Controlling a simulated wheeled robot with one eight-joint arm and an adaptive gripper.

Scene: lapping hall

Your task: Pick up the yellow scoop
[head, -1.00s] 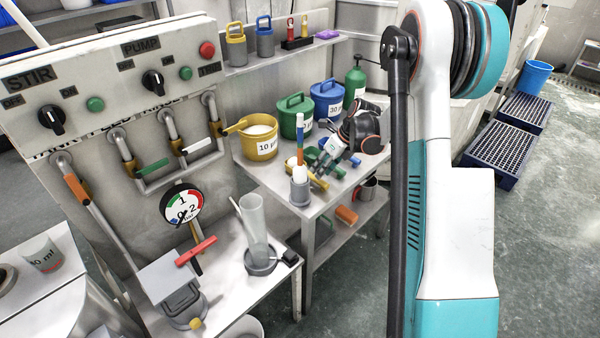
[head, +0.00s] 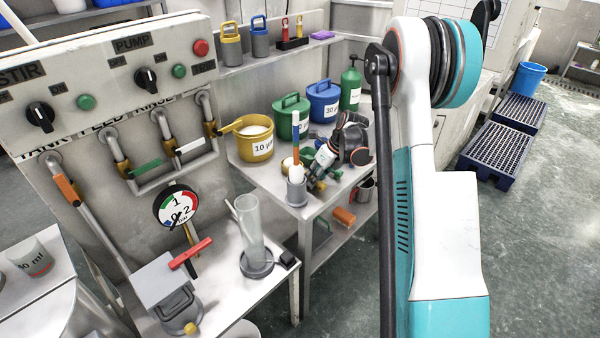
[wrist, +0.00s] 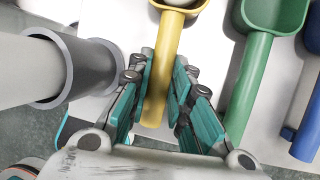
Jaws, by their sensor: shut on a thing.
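The yellow scoop (wrist: 164,62) has its handle between the teal finger pads of my gripper (wrist: 163,85) in the wrist view. The pads are closed on both sides of the handle. The scoop's bowl is partly cut off at the top of that view. In the head view my gripper (head: 314,180) is low over the right-hand bench, and its fingers and wrist hide most of the scoop. I cannot tell whether the scoop touches the bench.
A green scoop (wrist: 252,85) and a blue scoop (wrist: 305,125) lie to the right. A grey cup (wrist: 102,72) holding a white rod stands close on the left. Yellow (head: 262,150), green (head: 287,128) and blue (head: 322,110) buckets stand behind.

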